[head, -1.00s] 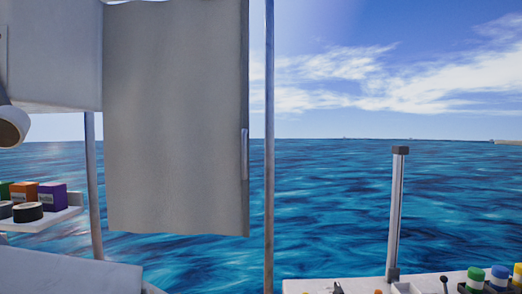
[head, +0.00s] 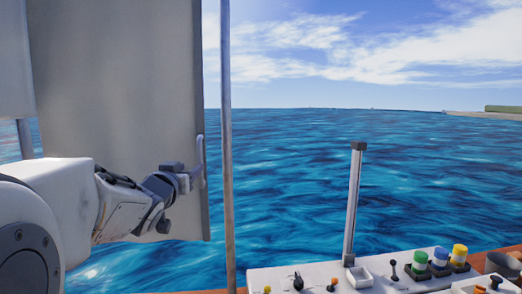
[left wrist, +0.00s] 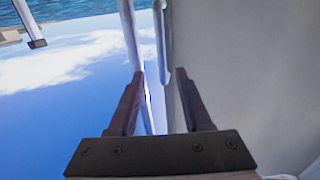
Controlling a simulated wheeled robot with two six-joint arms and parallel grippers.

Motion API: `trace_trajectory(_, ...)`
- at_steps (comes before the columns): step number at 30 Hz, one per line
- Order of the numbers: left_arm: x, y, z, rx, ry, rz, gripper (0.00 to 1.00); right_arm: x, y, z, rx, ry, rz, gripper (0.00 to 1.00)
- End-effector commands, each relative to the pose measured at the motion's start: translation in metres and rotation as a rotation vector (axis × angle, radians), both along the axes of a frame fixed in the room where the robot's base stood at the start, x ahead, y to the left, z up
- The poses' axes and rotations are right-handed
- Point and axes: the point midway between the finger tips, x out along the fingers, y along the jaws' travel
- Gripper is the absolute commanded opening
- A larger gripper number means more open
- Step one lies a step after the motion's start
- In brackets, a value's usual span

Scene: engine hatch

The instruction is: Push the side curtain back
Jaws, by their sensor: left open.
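The side curtain (head: 120,80) is a grey-beige hanging panel at the left of the head view. A pale upright handle (head: 201,150) sits at its right edge. My left gripper (head: 191,180) is at that edge, close to the handle's lower part. In the left wrist view my open gripper (left wrist: 159,73) has its two dark fingers apart, with the handle (left wrist: 161,45) just beyond and between the tips. The curtain (left wrist: 240,60) fills the right of that view. I cannot tell whether a finger touches the handle. My arm hides the curtain's lower left part. My right gripper is not in view.
A thin upright pole (head: 226,200) stands just right of the curtain edge. A white console (head: 325,275) with knobs, levers, coloured buttons and a short post (head: 353,205) lies at the lower right. Open sea lies beyond.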

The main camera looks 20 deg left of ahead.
Motion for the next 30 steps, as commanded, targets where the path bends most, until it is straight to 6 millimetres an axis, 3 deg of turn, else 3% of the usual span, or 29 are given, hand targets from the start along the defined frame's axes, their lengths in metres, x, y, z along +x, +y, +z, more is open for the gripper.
trace_trajectory(5, 0.017, 0.008, 0.004, 0.002, -0.008, 0.001, 0.5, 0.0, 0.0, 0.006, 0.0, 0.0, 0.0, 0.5)
trace_trajectory(18, 0.088, 0.026, 0.005, 0.002, -0.007, 0.002, 0.5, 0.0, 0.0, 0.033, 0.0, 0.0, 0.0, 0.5)
trace_trajectory(30, 0.099, 0.029, 0.002, 0.003, -0.008, 0.003, 0.5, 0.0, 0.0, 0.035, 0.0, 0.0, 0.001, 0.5)
